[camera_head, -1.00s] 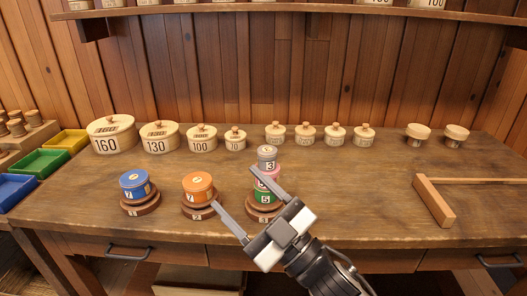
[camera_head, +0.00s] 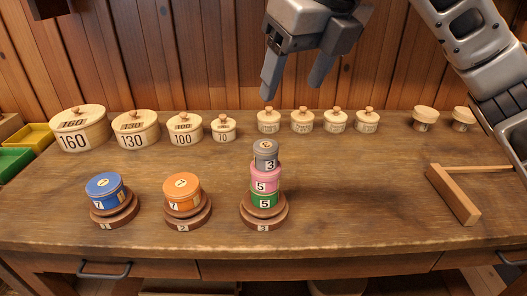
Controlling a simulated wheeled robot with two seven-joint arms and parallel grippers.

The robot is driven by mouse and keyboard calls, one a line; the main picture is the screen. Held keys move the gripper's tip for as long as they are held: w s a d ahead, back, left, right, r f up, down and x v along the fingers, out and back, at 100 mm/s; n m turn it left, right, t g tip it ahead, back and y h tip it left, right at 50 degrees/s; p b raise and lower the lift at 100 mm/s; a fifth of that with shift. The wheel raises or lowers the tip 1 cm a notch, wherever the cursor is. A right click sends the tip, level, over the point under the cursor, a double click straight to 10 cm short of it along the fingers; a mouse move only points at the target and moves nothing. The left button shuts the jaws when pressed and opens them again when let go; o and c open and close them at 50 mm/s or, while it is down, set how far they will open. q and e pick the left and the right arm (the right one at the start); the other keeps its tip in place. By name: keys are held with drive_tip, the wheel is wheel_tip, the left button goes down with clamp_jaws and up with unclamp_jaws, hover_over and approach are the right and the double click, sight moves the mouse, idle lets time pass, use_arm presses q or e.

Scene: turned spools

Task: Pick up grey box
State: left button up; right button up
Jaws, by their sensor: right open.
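The grey box (camera_head: 265,155) is a small round grey container marked 3. It sits on top of a pink box (camera_head: 265,179) marked 5, which rests on a green box (camera_head: 264,199) marked 5, all upright on the round wooden stand (camera_head: 264,217) marked 3. My right gripper (camera_head: 292,92) is open and empty, fingers pointing down, above and a little right of the stack in the picture and apart from it. My left gripper is not in view.
A blue box (camera_head: 105,190) and an orange box (camera_head: 183,191) sit on wooden stands to the left. Lidded wooden pots, such as the one marked 160 (camera_head: 80,128), line the back. A wooden T-shaped tool (camera_head: 453,194) lies at right. The table between is clear.

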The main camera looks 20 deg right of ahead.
approach(267, 145)
drive_tip(key=x, duration=0.5)
drive_tip(key=shift+d, duration=0.2)
drive_tip(key=shift+a+x, duration=0.2)
drive_tip(key=shift+x, duration=2.5)
drive_tip(key=c, duration=1.1)
